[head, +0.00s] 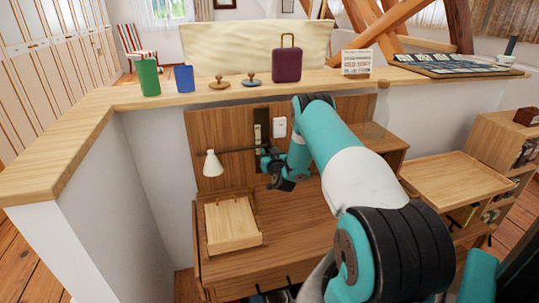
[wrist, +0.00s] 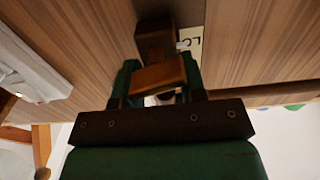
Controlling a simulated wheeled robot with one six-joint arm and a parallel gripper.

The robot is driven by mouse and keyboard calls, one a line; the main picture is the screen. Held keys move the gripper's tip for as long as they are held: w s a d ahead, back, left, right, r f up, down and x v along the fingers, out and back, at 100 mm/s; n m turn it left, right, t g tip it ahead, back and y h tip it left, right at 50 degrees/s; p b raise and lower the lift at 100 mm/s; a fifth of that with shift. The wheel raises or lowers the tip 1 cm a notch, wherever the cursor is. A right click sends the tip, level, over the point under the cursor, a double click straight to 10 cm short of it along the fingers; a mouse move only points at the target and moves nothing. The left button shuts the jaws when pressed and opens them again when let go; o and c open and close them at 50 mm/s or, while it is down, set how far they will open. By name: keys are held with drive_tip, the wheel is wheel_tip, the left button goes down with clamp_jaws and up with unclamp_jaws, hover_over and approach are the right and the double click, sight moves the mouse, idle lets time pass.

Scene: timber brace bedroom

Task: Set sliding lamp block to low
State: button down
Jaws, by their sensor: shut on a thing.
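The lamp has a white shade (head: 212,163) on a thin dark arm that runs right to a dark vertical rail (head: 262,130) on the wooden back panel. My gripper (head: 271,160) is at the lower part of this rail. In the wrist view, a brown wooden block (wrist: 160,76) sits between the two green fingers of my gripper, which are shut on it. A darker brown piece (wrist: 155,42) lies just beyond the block. Beside it is a cream label (wrist: 190,43) with partly visible letters. In the head view the block is hidden by my gripper.
A wooden box (head: 232,222) stands on the desk (head: 300,235) below the lamp. A white switch plate (head: 279,127) is right of the rail. The ledge above holds a green cup (head: 149,77), a blue cup (head: 183,79) and a purple case (head: 287,65).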

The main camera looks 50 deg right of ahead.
drive_tip(key=shift+a+f, duration=0.35)
drive_tip(key=shift+f, duration=0.05)
drive_tip(key=c, duration=0.8)
unclamp_jaws()
drive_tip(key=shift+w, duration=0.1)
drive_tip(key=shift+o, duration=0.2)
drive_tip(key=shift+d+r, duration=0.1)
drive_tip(key=shift+d, duration=0.1)
drive_tip(key=shift+s+a, duration=0.2)
drive_tip(key=shift+s, duration=0.25)
drive_tip(key=b+v, duration=1.6)
drive_tip(key=b, duration=1.1)
drive_tip(key=shift+s, duration=0.3)
